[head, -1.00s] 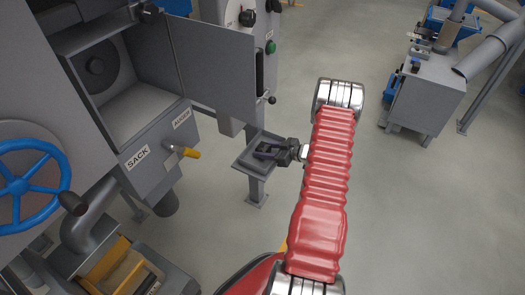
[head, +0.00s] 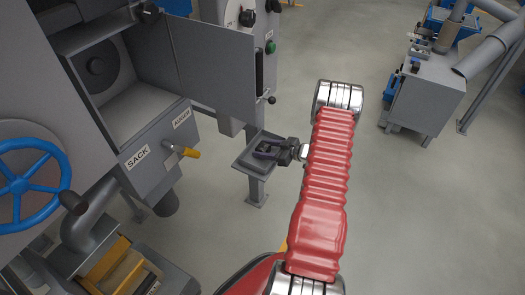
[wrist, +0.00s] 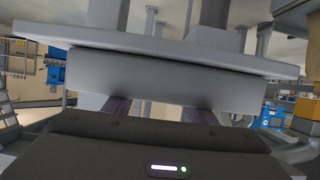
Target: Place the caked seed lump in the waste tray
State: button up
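My gripper (head: 266,150) is at the small grey tray (head: 244,164) on a post, right of the grey machine. Its dark purple fingers reach over the tray. In the wrist view the fingers (wrist: 158,108) stand apart with background showing between them, and their tips are hidden behind a broad grey block (wrist: 165,80) under a pale plate. I cannot tell which part that block is. I cannot make out the caked seed lump in either view. No label shows that the tray is the waste tray.
The machine's open door (head: 213,75) stands behind and left of the tray. A yellow-handled lever (head: 188,152) sticks out beside the SACK label (head: 138,158). A blue handwheel (head: 22,185) is at far left. Open floor (head: 430,210) lies to the right.

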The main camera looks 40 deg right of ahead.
jog(key=shift+o, duration=0.3)
jog(key=shift+s+a+f, duration=0.2)
jog(key=shift+a+f, duration=0.05)
jog(key=shift+f, duration=0.2)
jog(key=shift+s+a+f, duration=0.15)
jog(key=shift+a+f, duration=0.1)
jog(key=shift+f, duration=0.15)
jog(key=shift+r, duration=0.5)
jog(key=v, duration=1.2)
jog(key=shift+d+r, duration=0.25)
jog(key=shift+r, duration=0.1)
jog(key=shift+w, duration=0.2)
